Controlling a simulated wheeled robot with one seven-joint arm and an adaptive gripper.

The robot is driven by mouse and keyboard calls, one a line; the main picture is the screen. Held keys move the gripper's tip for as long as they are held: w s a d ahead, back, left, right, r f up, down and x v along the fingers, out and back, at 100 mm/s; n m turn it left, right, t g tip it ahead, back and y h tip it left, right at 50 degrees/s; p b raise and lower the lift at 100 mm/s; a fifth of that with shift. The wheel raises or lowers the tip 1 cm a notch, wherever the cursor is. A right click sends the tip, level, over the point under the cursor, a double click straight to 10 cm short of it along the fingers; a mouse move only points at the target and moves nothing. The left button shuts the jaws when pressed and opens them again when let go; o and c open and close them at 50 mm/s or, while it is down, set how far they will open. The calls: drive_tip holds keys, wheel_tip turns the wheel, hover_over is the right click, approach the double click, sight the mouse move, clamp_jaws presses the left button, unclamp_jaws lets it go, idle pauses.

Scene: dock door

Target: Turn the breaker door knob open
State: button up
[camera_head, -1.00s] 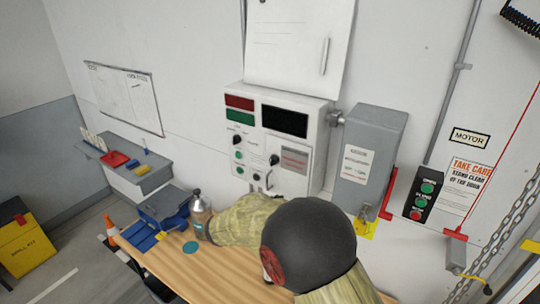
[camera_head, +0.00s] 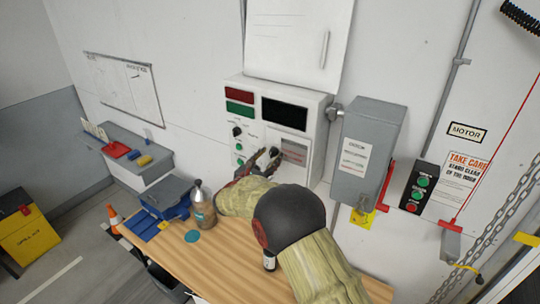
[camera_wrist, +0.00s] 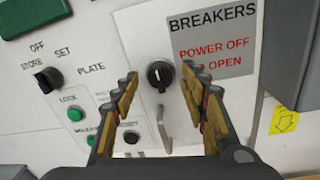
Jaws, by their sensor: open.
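The breaker door (camera_wrist: 205,90) is a white panel with a grey "BREAKERS / POWER OFF TO OPEN" label (camera_wrist: 212,42). Its black round knob (camera_wrist: 160,74) sits at the panel's left part, with a white pointer mark that looks near upright. A grey handle (camera_wrist: 163,130) hangs below the knob. In the wrist view my gripper (camera_wrist: 160,85) is open, with one finger on each side of the knob and a gap to both. In the head view my gripper (camera_head: 268,157) is in front of the control box (camera_head: 317,135) and hides the knob.
Left of the door are another black knob (camera_wrist: 48,79) and green buttons (camera_wrist: 75,113). A grey switch box (camera_head: 370,130) with a red lever (camera_head: 385,187) stands to the right. A wooden table (camera_head: 235,265) below holds a bottle (camera_head: 202,208) and a blue toolbox (camera_head: 166,197).

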drive_tip(key=shift+w+d, duration=0.1)
drive_tip(key=shift+w, duration=0.1)
drive_tip(key=shift+c, duration=0.5)
clamp_jaws()
